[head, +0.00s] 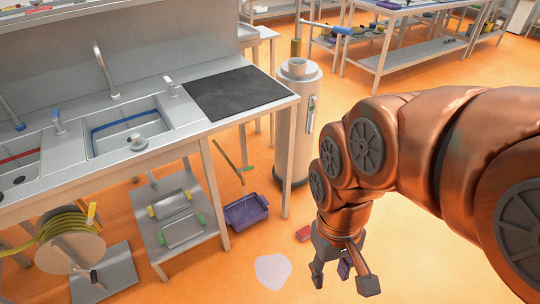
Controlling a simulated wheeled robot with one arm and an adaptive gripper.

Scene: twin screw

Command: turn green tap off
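A small green handle (247,169), which may be the green tap, sits low on a thin yellow-green pipe (226,158) beside the counter's right leg, above a purple bin (247,210). It is too small to tell how it is turned. My gripper (343,279) is at the lower right, over the orange floor, pointing down. Its fingers are spread and nothing is between them. It is well apart from the green handle, to its right and nearer to me.
A pale puddle-like patch (272,270) and a red block (304,234) lie on the floor. A white cylindrical tank (297,130) stands right of the bin. The steel counter (180,137) with sinks fills the left. A hose reel (70,250) is at the lower left.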

